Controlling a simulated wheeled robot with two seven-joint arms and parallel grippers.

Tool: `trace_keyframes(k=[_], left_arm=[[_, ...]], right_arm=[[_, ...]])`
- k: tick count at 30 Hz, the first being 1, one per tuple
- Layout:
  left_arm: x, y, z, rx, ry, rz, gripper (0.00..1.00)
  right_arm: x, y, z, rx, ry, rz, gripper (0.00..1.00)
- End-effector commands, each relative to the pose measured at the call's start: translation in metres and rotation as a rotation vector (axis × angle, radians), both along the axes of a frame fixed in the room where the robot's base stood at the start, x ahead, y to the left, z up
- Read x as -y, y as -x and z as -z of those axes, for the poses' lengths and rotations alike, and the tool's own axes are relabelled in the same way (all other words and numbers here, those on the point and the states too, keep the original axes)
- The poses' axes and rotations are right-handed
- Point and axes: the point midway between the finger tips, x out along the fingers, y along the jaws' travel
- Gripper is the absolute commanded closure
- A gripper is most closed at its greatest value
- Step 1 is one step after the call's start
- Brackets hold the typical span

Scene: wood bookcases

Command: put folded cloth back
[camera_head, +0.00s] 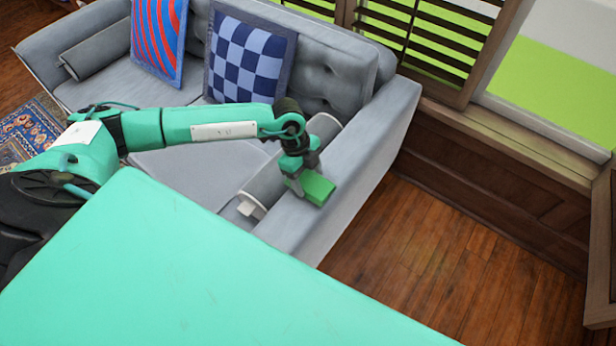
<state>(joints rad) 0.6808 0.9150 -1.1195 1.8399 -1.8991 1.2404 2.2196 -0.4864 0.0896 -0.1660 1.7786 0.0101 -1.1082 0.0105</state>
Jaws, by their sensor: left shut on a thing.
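A green folded cloth (318,188) shows over the top of the grey sofa's right armrest. My left arm reaches in from the left across the sofa, and my left gripper (302,183) is shut on the cloth, pointing down. The gripper covers the cloth's left side. I cannot tell whether the cloth touches the armrest. My right gripper is not in view.
The grey sofa (394,115) holds a checkered cushion (247,60), a red and blue cushion (159,40) and grey bolsters. A slatted window (430,40) is behind. Wood floor (420,255) at the right is clear. A patterned rug (30,130) lies left.

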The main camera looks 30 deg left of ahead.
Motion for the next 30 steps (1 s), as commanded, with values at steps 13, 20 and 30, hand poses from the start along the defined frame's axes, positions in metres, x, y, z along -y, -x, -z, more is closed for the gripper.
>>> trace_keyframes(k=[13, 20, 30], left_arm=[[0.0, -0.001, 0.007, 0.002, 0.0, -0.001, 0.22], [0.0, -0.001, 0.006, 0.002, 0.0, -0.001, 0.14], [-0.008, -0.002, -0.021, 0.005, 0.0, -0.001, 0.14]], right_arm=[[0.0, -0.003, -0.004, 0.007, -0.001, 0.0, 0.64], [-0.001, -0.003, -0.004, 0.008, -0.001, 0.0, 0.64], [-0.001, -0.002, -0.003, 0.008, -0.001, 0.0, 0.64]])
